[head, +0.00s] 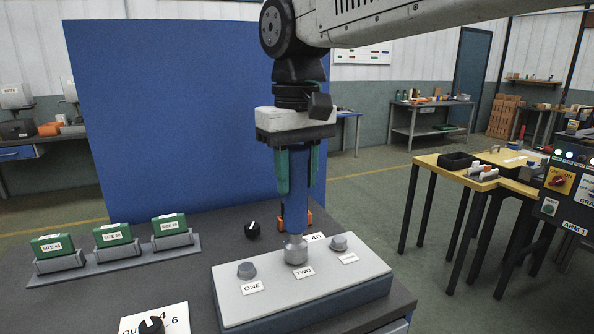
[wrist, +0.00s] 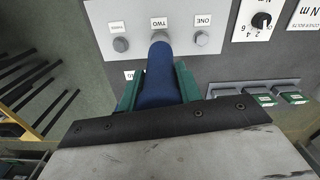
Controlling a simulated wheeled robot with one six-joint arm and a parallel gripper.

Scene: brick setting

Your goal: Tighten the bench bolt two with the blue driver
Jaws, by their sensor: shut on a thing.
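My gripper (head: 297,172) is shut on the blue driver (head: 295,208), which hangs upright between its green fingers. The driver's grey lower end (head: 295,250) is over the bolt labelled TWO and hides it; I cannot tell how far it is seated. In the wrist view the blue driver (wrist: 159,80) reaches toward the TWO label (wrist: 159,22). The grey bench block (head: 240,308) also carries a bolt (head: 246,270) labelled ONE at left and another bolt (head: 338,243) at right.
Three green boxes marked SIZE (head: 113,235) stand in a grey rack (head: 80,267) at left. A dial panel (head: 155,322) is at the front left, and a black knob (head: 253,229) stands behind the block. An orange thing (head: 309,217) is partly hidden behind the driver. A blue panel (head: 170,110) stands behind.

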